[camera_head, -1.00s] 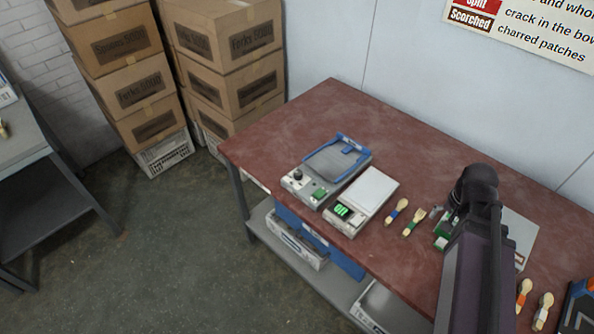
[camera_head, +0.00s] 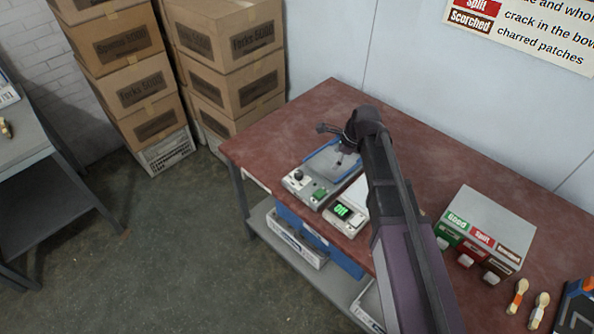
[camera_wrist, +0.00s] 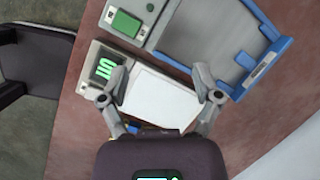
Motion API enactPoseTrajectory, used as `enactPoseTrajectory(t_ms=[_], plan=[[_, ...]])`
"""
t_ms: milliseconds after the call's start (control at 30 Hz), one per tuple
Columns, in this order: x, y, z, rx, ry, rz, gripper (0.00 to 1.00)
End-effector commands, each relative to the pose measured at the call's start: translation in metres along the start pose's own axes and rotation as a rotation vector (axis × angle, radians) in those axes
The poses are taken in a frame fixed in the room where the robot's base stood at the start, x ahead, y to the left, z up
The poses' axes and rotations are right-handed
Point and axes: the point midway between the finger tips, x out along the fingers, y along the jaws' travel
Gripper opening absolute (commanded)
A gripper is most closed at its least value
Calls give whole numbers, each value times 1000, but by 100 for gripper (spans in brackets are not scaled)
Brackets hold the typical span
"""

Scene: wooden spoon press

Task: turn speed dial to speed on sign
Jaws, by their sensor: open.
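The speed dial is probably the black knob (camera_head: 298,174) on the front left corner of the grey machine (camera_head: 315,186) with the blue-framed tray. The knob is not visible in the wrist view, where part of the machine (camera_wrist: 158,31) shows at the top. My gripper (camera_head: 338,145) is above the machine's blue-framed tray in the head view. In the wrist view my gripper (camera_wrist: 162,92) is open, its fingers apart with nothing held, over the white scale (camera_wrist: 160,97). No speed figure is readable on any sign.
The white scale (camera_head: 340,213) with a green display stands right of the machine. A sorter box (camera_head: 490,222) with Good and Split labels stands farther right. Two spoons (camera_head: 517,296) lie near the table's front right. The wall sign (camera_head: 530,28) lists Split and Scorched.

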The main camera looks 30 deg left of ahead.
Motion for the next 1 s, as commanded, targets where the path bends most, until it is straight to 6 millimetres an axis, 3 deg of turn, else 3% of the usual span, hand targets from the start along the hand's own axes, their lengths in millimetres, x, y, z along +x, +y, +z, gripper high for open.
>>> enactPoseTrajectory(t_ms=[100, 300, 1000], plan=[[9, -8, 35, 95, -28, 8, 82], [16, -10, 63, 191, -51, 17, 82], [24, -10, 66, 209, -55, 19, 82]])
